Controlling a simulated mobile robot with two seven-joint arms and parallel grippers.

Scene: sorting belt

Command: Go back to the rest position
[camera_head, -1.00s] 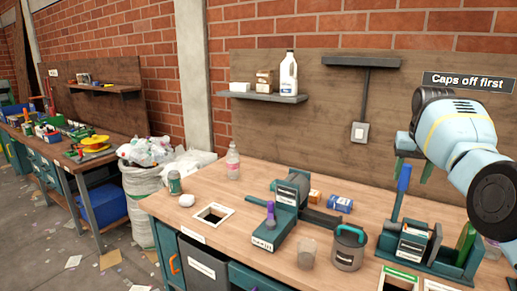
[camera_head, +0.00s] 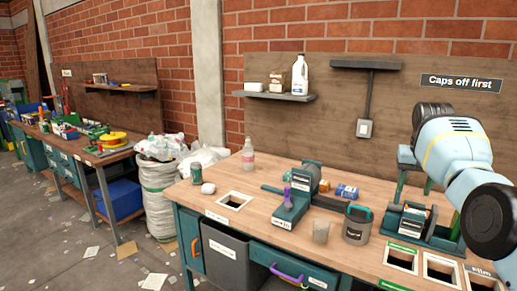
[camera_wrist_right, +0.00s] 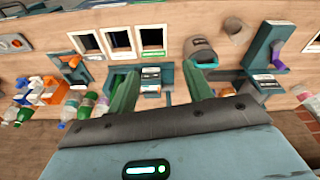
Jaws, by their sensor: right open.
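My right gripper (camera_head: 414,190) hangs above the right part of the wooden workbench (camera_head: 268,208), fingers pointing down. In the right wrist view its two green fingers (camera_wrist_right: 160,80) are spread with nothing held between them. Beneath and behind it on the bench stands a teal holder (camera_head: 410,224) with upright parts; the gripper looks apart from it, though the arm hides some of it. My left gripper is in neither view.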

